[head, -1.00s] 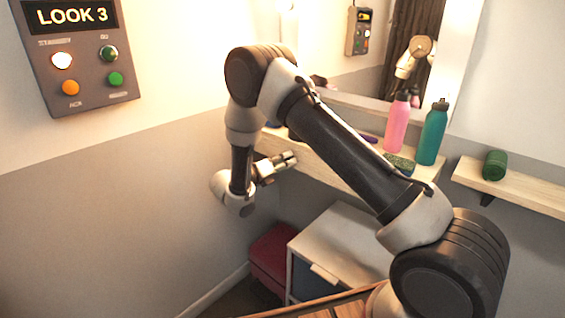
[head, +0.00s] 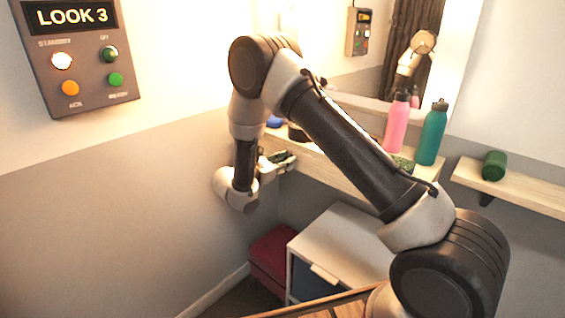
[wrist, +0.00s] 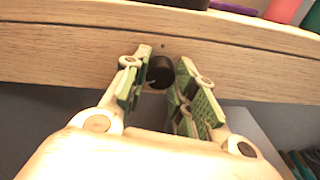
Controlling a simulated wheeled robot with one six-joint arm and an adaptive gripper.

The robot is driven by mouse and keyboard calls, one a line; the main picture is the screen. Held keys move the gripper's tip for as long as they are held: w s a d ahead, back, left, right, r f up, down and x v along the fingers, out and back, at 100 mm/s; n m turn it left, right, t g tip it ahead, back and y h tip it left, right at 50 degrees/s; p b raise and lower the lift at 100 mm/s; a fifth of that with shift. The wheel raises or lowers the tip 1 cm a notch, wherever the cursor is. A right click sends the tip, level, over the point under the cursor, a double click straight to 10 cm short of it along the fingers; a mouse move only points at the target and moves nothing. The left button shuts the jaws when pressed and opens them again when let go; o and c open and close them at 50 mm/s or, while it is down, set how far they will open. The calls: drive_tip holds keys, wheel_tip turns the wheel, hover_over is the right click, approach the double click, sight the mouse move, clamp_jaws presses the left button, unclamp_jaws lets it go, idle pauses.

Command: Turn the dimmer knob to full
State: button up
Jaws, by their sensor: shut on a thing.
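The dimmer knob (wrist: 161,72) is a small black round knob on the front edge of the wooden shelf. My gripper (wrist: 158,80) has one green-padded finger on each side of the knob and is shut on it. In the head view my gripper (head: 287,160) is at the front of the shelf below the mirror, and the knob is hidden there. I see no mark that tells the knob's setting.
The shelf (wrist: 60,45) carries a pink bottle (head: 397,122) and a teal bottle (head: 432,135). A green cylinder (head: 494,165) lies on another shelf. A control panel (head: 75,60) reading LOOK 3 hangs on the left wall. A white cabinet (head: 340,245) and red box (head: 272,255) stand below.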

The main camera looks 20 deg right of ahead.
drive_tip(key=m, duration=0.4)
drive_tip(key=shift+t+y, duration=0.3)
drive_tip(key=shift+t, duration=0.1)
drive_tip(key=shift+a+r+m, duration=0.1)
drive_tip(key=shift+m, duration=0.2)
drive_tip(key=o, duration=1)
drive_tip(key=shift+o, duration=0.2)
drive_tip(key=v, duration=1.2)
drive_tip(key=shift+a, duration=0.1)
